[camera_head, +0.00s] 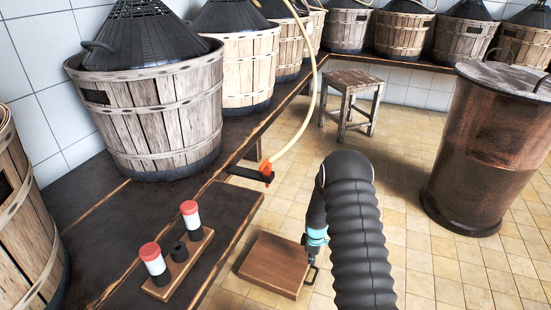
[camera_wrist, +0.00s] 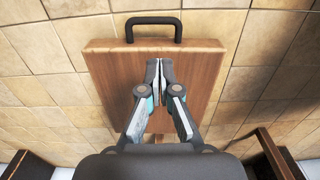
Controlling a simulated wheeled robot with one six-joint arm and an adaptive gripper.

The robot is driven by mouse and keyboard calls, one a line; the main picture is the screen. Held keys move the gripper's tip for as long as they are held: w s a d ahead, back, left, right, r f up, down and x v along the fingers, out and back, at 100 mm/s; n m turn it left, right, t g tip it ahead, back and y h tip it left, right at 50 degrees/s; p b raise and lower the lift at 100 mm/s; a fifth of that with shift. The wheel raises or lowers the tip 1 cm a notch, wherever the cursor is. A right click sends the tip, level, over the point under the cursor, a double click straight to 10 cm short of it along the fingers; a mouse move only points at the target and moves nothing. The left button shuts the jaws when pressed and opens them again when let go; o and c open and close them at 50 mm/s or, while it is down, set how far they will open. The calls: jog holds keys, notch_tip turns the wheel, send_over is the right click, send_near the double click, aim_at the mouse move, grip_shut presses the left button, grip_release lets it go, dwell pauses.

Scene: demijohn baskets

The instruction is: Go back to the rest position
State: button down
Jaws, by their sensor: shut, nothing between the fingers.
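My gripper (camera_wrist: 158,64) is shut and empty in the wrist view, its fingertips together above a brown wooden box or board (camera_wrist: 105,75) on the floor. I cannot tell the exact height of the gap. In the head view my black ribbed arm reaches down at centre right, and part of the wrist with a teal ring (camera_head: 316,237) shows beside the wooden box (camera_head: 272,262). My fingers are mostly hidden there. The box has a black handle (camera_wrist: 153,20) on one edge, ahead of the fingertips in the wrist view.
A small rack (camera_head: 198,262) with two red-capped vials (camera_head: 190,215) stands on the dark bench. An orange clip (camera_head: 266,170) with a pale hose hangs at the bench edge. Demijohn baskets (camera_head: 155,105) line the bench. A stool (camera_head: 352,85) and a copper barrel (camera_head: 480,140) stand on the tiled floor.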

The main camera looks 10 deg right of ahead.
jog(key=s+r+m+g, duration=0.3)
jog(key=s+m, duration=0.3)
jog(key=s, duration=0.2)
jog(key=s+a+r+m+t+p, duration=0.1)
jog(key=s+r, duration=0.7)
jog(key=r, duration=0.8)
jog(key=s+a+r+m+t+p, duration=0.1)
jog(key=s+a+r+m+t, duration=0.1)
jog(key=s+r, duration=0.7)
jog(key=s+a+r+m+t+p, duration=0.1)
jog(key=s+r+t, duration=0.4)
jog(key=r, duration=1.9)
jog(key=s+a+m, duration=0.1)
jog(key=s+m, duration=0.1)
jog(key=s, duration=0.2)
jog(key=shift+a+t+p, duration=0.3)
